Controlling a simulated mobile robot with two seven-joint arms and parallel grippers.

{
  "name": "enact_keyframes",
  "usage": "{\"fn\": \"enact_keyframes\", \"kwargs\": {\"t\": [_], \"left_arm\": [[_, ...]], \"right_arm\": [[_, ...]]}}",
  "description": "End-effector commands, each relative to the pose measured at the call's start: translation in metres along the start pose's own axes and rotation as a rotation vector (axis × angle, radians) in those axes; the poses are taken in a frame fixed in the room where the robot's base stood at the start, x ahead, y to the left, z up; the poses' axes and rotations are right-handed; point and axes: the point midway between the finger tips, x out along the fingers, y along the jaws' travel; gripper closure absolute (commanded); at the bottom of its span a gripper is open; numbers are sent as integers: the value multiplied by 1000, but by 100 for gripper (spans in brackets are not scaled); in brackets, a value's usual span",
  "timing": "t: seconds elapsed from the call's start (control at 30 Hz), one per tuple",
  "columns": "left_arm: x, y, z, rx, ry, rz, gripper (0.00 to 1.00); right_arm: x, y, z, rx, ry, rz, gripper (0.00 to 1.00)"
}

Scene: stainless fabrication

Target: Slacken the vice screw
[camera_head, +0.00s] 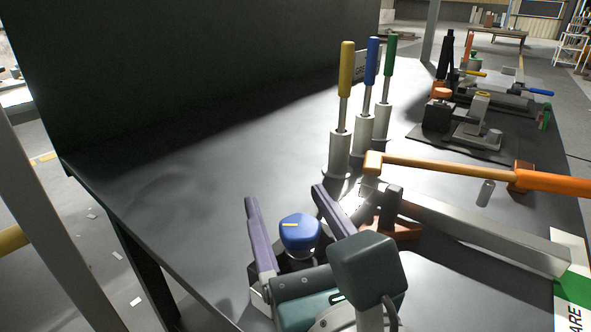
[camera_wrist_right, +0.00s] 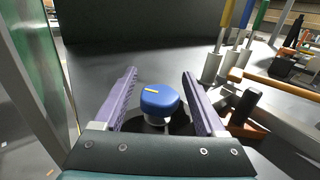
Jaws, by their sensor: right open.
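A blue knob (camera_head: 299,232) with a yellow mark on top stands at the near part of the dark bench; it looks like the head of the vice screw. It also shows in the right wrist view (camera_wrist_right: 160,100), on a pale stem. My right gripper (camera_head: 284,196) is open, its two purple fingers on either side of the knob with a gap to each. In the right wrist view the gripper (camera_wrist_right: 160,73) has the knob between its fingers, nearer the right one. The vice body below the knob is mostly hidden by my gripper. My left gripper is not in view.
Right of the knob, a long metal bar (camera_head: 480,232) lies by an orange clamp (camera_head: 400,228) and a wooden-handled tool (camera_head: 440,168). Yellow, blue and green-handled tools (camera_head: 345,90) stand upright behind. The bench top (camera_head: 190,180) to the left is clear.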

Motion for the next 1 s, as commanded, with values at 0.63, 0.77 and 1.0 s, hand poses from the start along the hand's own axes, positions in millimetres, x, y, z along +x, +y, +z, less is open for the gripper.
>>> {"fn": "enact_keyframes", "kwargs": {"t": [0.63, 0.77, 1.0], "left_arm": [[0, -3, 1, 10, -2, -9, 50], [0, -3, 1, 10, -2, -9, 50], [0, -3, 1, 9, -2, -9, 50]], "right_arm": [[6, 0, 0, 1, 1, 1, 61], [6, 0, 0, 1, 1, 1, 76], [6, 0, 0, 0, 1, 1, 100]]}}
